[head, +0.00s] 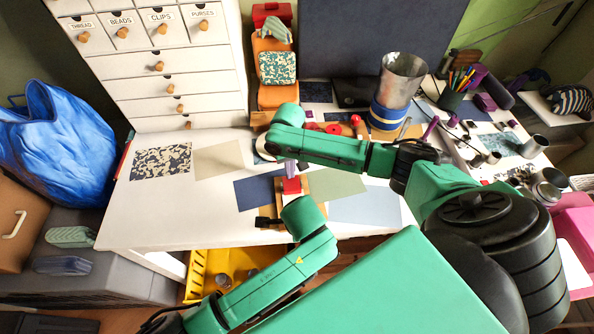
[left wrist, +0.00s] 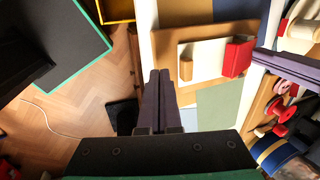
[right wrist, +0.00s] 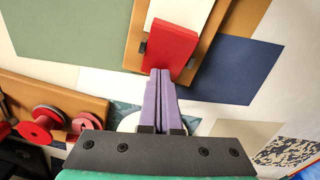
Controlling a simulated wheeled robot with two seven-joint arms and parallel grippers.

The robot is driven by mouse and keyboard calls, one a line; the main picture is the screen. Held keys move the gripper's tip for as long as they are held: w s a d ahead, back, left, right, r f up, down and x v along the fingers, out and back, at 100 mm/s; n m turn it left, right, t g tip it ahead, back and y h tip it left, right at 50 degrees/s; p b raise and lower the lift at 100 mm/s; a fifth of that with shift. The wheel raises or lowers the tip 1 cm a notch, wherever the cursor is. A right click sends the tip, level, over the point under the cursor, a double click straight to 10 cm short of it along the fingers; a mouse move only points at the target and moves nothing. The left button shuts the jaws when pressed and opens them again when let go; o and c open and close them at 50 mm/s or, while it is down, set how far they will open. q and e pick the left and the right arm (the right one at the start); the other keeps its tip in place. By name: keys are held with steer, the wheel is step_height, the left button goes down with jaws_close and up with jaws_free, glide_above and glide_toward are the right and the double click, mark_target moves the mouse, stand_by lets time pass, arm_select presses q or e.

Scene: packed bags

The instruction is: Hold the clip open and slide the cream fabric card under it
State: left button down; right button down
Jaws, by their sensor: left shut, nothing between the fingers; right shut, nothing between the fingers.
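The red clip (head: 291,185) stands on a small wooden board (left wrist: 205,43) on the white table. A pale, cream-white piece (left wrist: 203,60) lies flat on the board beside the clip (left wrist: 238,56); I cannot tell whether its end is under the clip. A beige fabric card (head: 218,160) lies flat on the table left of the board. My right gripper (right wrist: 161,72) is shut and empty, its tips at the clip's edge (right wrist: 172,42); contact is unclear. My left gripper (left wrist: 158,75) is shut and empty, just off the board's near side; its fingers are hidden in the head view.
Navy (head: 258,191), green (head: 338,183) and light blue (head: 366,206) cards lie around the board. A patterned card (head: 160,162) lies farther left. A metal cup (head: 402,75) and spools stand behind my right arm. A yellow crate (head: 196,279) sits below the table's front edge.

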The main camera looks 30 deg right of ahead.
steer(key=shift+f, duration=0.1)
arm_select(q)
step_height(320, 180, up, 7)
stand_by(0.6)
